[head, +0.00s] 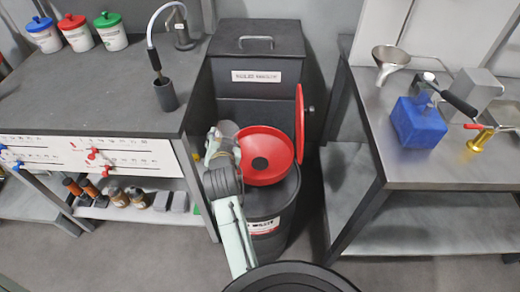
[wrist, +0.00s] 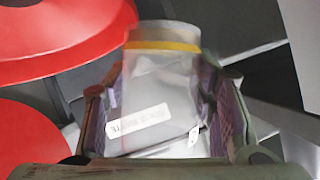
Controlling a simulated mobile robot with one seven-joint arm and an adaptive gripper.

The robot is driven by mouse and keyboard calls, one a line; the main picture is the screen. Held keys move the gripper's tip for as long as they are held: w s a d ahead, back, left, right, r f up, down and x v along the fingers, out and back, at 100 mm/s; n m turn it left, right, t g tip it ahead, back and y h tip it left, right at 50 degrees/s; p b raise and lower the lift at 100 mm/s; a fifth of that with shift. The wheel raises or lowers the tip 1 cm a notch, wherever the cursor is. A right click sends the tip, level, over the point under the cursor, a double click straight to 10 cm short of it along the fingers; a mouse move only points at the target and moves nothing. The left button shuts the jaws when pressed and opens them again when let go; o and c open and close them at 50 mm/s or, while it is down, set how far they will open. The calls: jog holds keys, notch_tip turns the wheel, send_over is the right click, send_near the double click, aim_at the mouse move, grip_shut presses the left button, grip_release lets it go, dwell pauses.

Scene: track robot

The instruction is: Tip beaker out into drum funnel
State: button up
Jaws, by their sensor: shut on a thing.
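My gripper (wrist: 163,75) is shut on a clear beaker (wrist: 155,95) with a white label and a yellow band near one end. The beaker sits between both fingers in the wrist view. In the head view my gripper (head: 222,148) is at the left edge of the red drum funnel (head: 275,172), and the beaker there is small and partly hidden by it. The funnel also shows at the left of the wrist view (wrist: 50,35). It sits on a dark drum (head: 268,228) and has a dark centre opening. I cannot tell the beaker's exact tilt or contents.
A red lid (head: 300,125) stands open at the funnel's right. A dark bin (head: 258,75) stands behind. The left bench (head: 95,95) is close to my arm. The right steel table (head: 400,165) holds a blue container (head: 418,122) and a metal funnel (head: 391,56).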

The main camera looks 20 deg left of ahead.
jog(key=shift+w+d+r+m+y, duration=0.15)
jog(key=shift+d+r+m+y, duration=0.15)
jog(key=shift+m+y, duration=0.1)
jog(key=shift+w+d+f+m+g+y, duration=0.3)
jog(key=shift+d+f+m, duration=0.1)
jog(key=shift+d+m, duration=0.1)
jog(key=shift+d+r+m+y, duration=0.1)
jog(key=shift+r+m+y, duration=0.3)
jog(key=shift+r+m, duration=0.1)
jog(key=shift+f+m+g+y+b, duration=0.3)
jog(key=shift+f+m+y+b, duration=0.35)
jog(key=shift+m+b, duration=0.2)
jog(key=shift+f+m+y+b, duration=0.2)
jog(key=shift+m+y+b, duration=0.45)
jog(key=shift+b, duration=0.6)
jog(key=shift+m+b, duration=0.3)
jog(key=shift+w+d+f, duration=0.15)
jog(key=shift+d, duration=0.15)
jog(key=shift+w+d+f+m+y+b, duration=0.2)
jog(key=shift+w+d+m+y+b, duration=0.15)
jog(key=shift+d+m, duration=0.2)
jog(key=shift+r, duration=0.1)
